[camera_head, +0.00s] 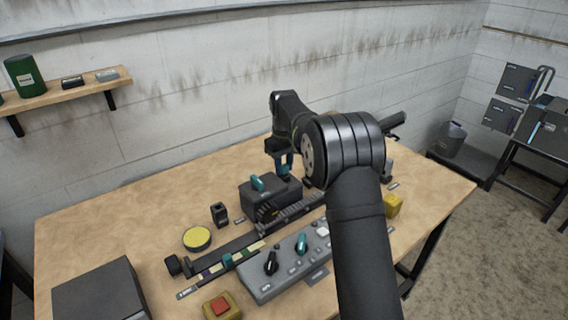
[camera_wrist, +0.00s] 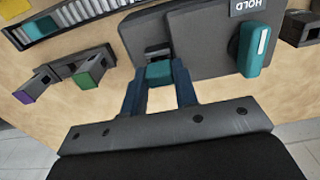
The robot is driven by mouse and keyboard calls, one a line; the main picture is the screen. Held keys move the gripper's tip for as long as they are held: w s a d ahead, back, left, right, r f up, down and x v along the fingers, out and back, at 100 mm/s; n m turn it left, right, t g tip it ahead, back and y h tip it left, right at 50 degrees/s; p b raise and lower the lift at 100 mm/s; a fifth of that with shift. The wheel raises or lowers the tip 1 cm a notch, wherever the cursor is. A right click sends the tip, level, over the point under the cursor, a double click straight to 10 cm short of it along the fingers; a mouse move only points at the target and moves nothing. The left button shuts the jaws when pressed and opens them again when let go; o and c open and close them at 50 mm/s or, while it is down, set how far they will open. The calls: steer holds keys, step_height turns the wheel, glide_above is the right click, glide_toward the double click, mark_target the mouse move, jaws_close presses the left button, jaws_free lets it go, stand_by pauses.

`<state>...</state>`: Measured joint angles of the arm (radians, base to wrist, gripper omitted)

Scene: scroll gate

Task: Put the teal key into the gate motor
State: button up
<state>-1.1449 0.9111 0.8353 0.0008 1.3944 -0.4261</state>
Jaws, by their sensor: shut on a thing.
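The gate motor is a dark grey housing (camera_head: 262,198) with a teal knob (camera_head: 262,183) on top. The wrist view shows the housing (camera_wrist: 205,42) with a HOLD label and the teal knob (camera_wrist: 254,48). My gripper (camera_wrist: 159,84) is shut on the teal key (camera_wrist: 159,71), which sits between the two blue fingers. The key is at a dark slotted fitting on the near side of the housing. I cannot tell how far it is in. In the head view my gripper (camera_head: 284,168) is just behind the housing, and the arm partly hides that area.
Purple (camera_wrist: 26,96) and green (camera_wrist: 90,75) keys sit in dark holders beside the housing. A grey control panel (camera_head: 285,265), a yellow round pad (camera_head: 197,238), a red button box (camera_head: 221,306) and a dark box (camera_head: 100,293) stand on the table. The left back of the table is clear.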

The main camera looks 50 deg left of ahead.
steer(key=shift+f, duration=0.4)
steer(key=o, duration=1.1)
steer(key=shift+c, duration=0.2)
steer(key=shift+o, duration=0.5)
steer(key=o, duration=0.4)
steer(key=shift+r, duration=3.5)
